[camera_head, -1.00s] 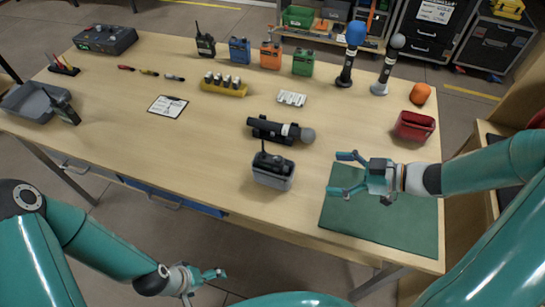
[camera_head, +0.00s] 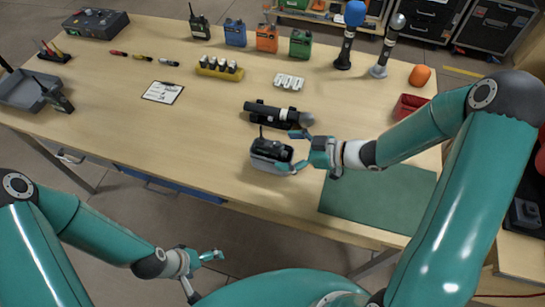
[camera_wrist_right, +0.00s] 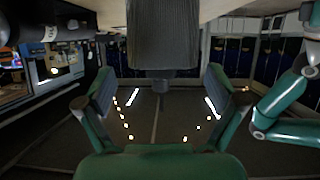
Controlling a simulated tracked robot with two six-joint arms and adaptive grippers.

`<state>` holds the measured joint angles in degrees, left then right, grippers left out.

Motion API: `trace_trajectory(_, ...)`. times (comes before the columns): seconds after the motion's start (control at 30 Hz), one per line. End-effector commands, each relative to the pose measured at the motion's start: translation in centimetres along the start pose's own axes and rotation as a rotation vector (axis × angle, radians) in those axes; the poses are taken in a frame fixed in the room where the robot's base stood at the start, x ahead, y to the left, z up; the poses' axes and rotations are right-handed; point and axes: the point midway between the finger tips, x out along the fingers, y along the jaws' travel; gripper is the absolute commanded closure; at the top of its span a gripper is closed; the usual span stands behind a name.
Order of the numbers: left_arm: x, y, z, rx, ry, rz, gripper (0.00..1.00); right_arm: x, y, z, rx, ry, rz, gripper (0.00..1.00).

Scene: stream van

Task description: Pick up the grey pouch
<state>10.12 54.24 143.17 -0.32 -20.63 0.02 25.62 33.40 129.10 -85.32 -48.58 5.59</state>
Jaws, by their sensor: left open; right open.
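The grey pouch (camera_head: 270,163) stands on the wooden table near its front edge, with a black radio (camera_head: 272,148) in its top. My right gripper (camera_head: 297,152) is open just to the right of the pouch, its fingers pointing left towards it. In the right wrist view the grey ribbed pouch (camera_wrist_right: 165,48) shows at the top centre, ahead of and between the spread fingers (camera_wrist_right: 158,92). I cannot tell whether a finger touches it. My left gripper (camera_head: 204,270) is open and empty, in front of the table and below its edge.
A black microphone in a cradle (camera_head: 275,118) lies just behind the pouch. The table left of the pouch is clear.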

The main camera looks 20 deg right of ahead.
Motion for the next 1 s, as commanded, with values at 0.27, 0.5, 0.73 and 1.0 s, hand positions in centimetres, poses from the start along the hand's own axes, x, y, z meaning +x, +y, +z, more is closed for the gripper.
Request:
trace_trajectory(0.27, -0.9, 0.3, 0.0, 0.0, 0.0, 0.0, 0.0, 3.8, -0.3, 0.2, 0.001, -0.001, -0.004, 0.06)
trace_trajectory(0.5, -0.9, 0.3, 0.0, 0.0, 0.0, 0.0, 0.0, 4.7, -0.2, 0.3, -0.001, -0.001, 0.0, 0.06)
trace_trajectory(0.73, -0.9, 0.3, 0.0, 0.0, 0.0, 0.0, 0.0, 4.6, -0.2, 0.3, -0.001, 0.0, 0.0, 0.28)
trace_trajectory(1.0, -0.9, 0.3, 0.0, 0.0, 0.0, 0.0, 0.0, 4.6, -0.2, 0.2, -0.001, 0.001, 0.0, 0.71)
